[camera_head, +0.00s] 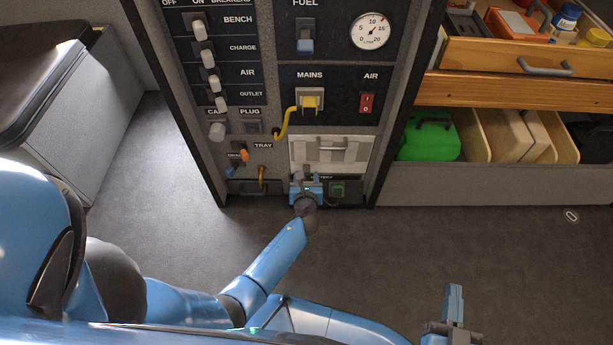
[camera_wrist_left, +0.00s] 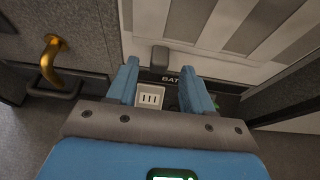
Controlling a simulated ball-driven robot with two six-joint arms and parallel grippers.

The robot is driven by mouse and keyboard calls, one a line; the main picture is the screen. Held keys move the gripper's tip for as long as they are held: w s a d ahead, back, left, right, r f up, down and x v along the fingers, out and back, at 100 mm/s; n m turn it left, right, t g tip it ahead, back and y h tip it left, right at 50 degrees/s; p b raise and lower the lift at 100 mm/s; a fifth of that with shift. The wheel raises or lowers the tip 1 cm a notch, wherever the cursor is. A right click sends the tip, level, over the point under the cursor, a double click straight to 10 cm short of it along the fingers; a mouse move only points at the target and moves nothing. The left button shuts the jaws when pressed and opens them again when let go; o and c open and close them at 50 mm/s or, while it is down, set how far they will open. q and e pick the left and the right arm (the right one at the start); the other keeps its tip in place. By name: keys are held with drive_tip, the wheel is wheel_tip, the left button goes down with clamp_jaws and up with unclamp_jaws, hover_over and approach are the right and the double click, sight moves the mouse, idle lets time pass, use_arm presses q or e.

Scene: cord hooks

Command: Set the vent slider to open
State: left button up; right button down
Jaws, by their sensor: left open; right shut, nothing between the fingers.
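No label reading "vent" is legible, so I cannot tell for certain which part is the vent slider. In the left wrist view, a small white slotted piece (camera_wrist_left: 151,97) shows between my left fingers, and a grey knob (camera_wrist_left: 160,56) sits above it beside a partly hidden "BAT" label (camera_wrist_left: 172,79). My left gripper (camera_head: 306,184) is open at the foot of the dark panel, below a white striped door (camera_head: 330,158); its fingers (camera_wrist_left: 165,82) hold nothing. It hides part of the panel's bottom row. My right gripper (camera_head: 454,300) is shut and empty, low over the floor.
A brass hook (camera_wrist_left: 50,62) is left of my left gripper. A yellow cord (camera_head: 285,122) runs to the mains plug (camera_head: 309,102) above. A column of breaker switches (camera_head: 208,58) is upper left. An open wooden drawer (camera_head: 520,55) and green case (camera_head: 430,138) are right.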

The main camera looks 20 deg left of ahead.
sight(306, 172)
use_arm(q)
drive_tip(key=shift+b+x, duration=0.7)
drive_tip(key=shift+x, duration=1)
drive_tip(key=shift+r, duration=0.1)
clamp_jaws()
